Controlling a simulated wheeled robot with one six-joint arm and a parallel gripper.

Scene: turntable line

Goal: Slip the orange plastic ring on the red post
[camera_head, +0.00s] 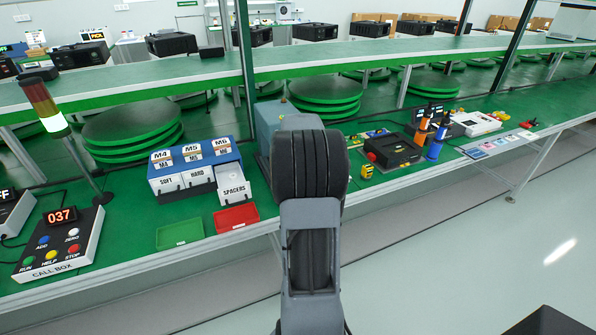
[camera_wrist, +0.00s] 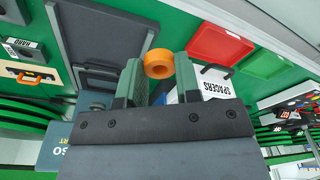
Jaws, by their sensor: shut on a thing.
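The orange plastic ring (camera_wrist: 158,63) sits between the fingertips of my gripper (camera_wrist: 159,72) in the wrist view. In the head view my own arm covers the gripper and the ring. I cannot make out a red post for certain in either view. A small red knob-like shape (camera_head: 371,157) shows at the black box right of my arm, but I cannot tell what it is.
A blue drawer unit (camera_head: 223,156) stands left of my arm, its SPACERS drawer (camera_head: 232,192) pulled out. Red (camera_head: 237,217) and green (camera_head: 180,234) trays lie before it. A black box (camera_head: 393,152) and orange and blue tools (camera_head: 437,140) are at right. A call box (camera_head: 60,245) stands far left.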

